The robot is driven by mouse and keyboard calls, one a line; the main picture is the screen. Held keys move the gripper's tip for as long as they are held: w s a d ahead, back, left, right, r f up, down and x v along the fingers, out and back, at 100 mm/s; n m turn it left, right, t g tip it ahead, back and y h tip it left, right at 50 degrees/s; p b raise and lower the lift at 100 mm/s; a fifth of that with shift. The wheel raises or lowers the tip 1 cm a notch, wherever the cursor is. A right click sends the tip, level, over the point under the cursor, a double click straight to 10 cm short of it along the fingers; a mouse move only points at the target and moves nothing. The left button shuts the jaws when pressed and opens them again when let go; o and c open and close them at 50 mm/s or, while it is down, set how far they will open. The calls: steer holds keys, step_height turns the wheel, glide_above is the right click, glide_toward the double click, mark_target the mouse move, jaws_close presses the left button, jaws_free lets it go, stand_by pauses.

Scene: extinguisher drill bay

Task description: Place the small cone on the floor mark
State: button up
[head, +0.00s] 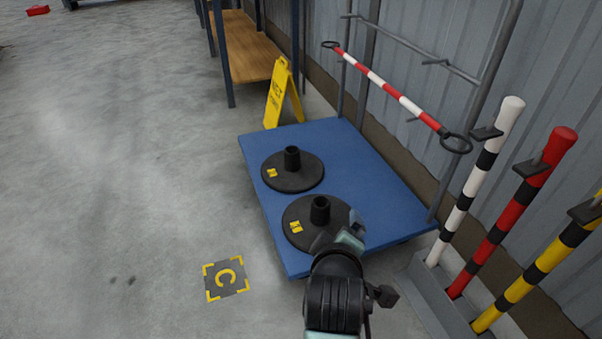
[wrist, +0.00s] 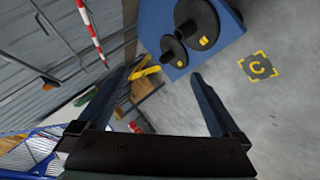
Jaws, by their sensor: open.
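The floor mark (head: 226,278) is a dark square with yellow corner brackets and a yellow C, flat on the grey floor at the lower middle of the head view. It also shows at the right of the wrist view (wrist: 259,68), with nothing on it. I cannot make out a cone in either view. My gripper (head: 350,238) is seen in the head view over the near corner of the blue platform, right of the mark. In the wrist view my gripper (wrist: 160,73) has its two fingers wide apart, with nothing between them.
The blue platform (head: 350,160) carries two round black bases with short sockets (head: 292,171) (head: 318,222). A yellow floor sign (head: 279,92) stands behind it. Striped posts (head: 478,178) and a red-white bar (head: 390,90) are at right. The floor at left is open.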

steer(key=w+a+r+m+t, duration=0.15)
steer(key=r+t, duration=0.25)
steer(key=r, duration=1)
steer(key=a+r+m+t, duration=0.2)
steer(key=r+m+t, duration=0.15)
steer(key=r, duration=1.05)
steer(key=s+a+r+m+t, duration=0.1)
steer(key=s+r+t, duration=0.2)
steer(key=s+r, duration=0.2)
steer(key=s+a+r+m+t+y, duration=0.1)
steer(key=s+r, duration=0.4)
steer(key=r, duration=0.5)
steer(key=s+a+r+m+t+y, duration=0.1)
steer(key=s+r+m+t, duration=0.2)
steer(key=s+r+t, duration=0.2)
step_height(320, 180, up, 2)
steer(key=shift+a+r, duration=0.2)
steer(key=shift+a, duration=0.1)
step_height(320, 180, up, 35)
steer(key=p, duration=3.4)
steer(key=shift+f+p, duration=0.15)
steer(key=shift+p, duration=0.25)
